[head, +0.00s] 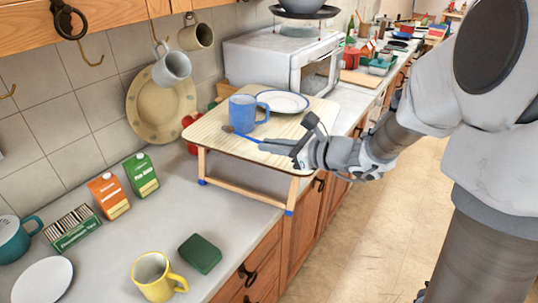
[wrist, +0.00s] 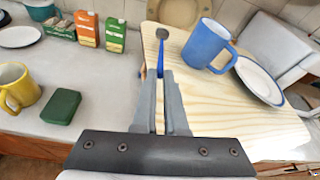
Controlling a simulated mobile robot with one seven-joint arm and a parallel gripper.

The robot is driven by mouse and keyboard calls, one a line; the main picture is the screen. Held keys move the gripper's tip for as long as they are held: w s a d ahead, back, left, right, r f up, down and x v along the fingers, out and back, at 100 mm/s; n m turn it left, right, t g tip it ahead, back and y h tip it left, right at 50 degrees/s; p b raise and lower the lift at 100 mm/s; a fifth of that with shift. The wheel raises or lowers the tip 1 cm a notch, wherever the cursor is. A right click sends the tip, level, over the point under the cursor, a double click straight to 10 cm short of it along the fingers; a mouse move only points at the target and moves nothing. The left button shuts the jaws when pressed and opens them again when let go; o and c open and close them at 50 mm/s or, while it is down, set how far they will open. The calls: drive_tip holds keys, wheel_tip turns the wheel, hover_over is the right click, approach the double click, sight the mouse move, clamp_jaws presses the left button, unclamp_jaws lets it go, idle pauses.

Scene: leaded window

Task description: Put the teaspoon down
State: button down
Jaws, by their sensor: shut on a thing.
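The teaspoon has a blue handle and a dark metal bowl; its handle (head: 247,138) is between my fingers and its bowl points away from me. In the wrist view the teaspoon (wrist: 161,58) shows beyond the fingertips. My gripper (head: 263,145) is shut on the handle, over or at the wooden riser table (head: 219,156). In the wrist view the fingers (wrist: 160,78) are close together around it. I cannot tell whether the spoon touches the tabletop. The handle's near end is hidden by the fingers.
A blue mug (head: 243,113) and a blue-rimmed plate (head: 283,101) stand on the riser table, near the spoon. A white microwave (head: 275,58) is behind. On the counter below are a yellow mug (head: 153,277), a green sponge-like block (head: 200,253) and cartons (head: 109,196).

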sight(253, 158)
wheel_tip(253, 158, down, 4)
drive_tip(key=shift+w+a+f, duration=0.1)
drive_tip(key=shift+a, duration=0.05)
idle(0.3)
drive_tip(key=shift+f+b, duration=0.4)
drive_tip(key=shift+b, duration=0.3)
drive_tip(key=c, duration=1)
unclamp_jaws()
drive_tip(key=shift+r, duration=0.1)
drive_tip(key=v, duration=0.4)
drive_tip(key=p+v, duration=0.1)
drive_tip(key=v, duration=0.7)
drive_tip(key=shift+r, duration=0.4)
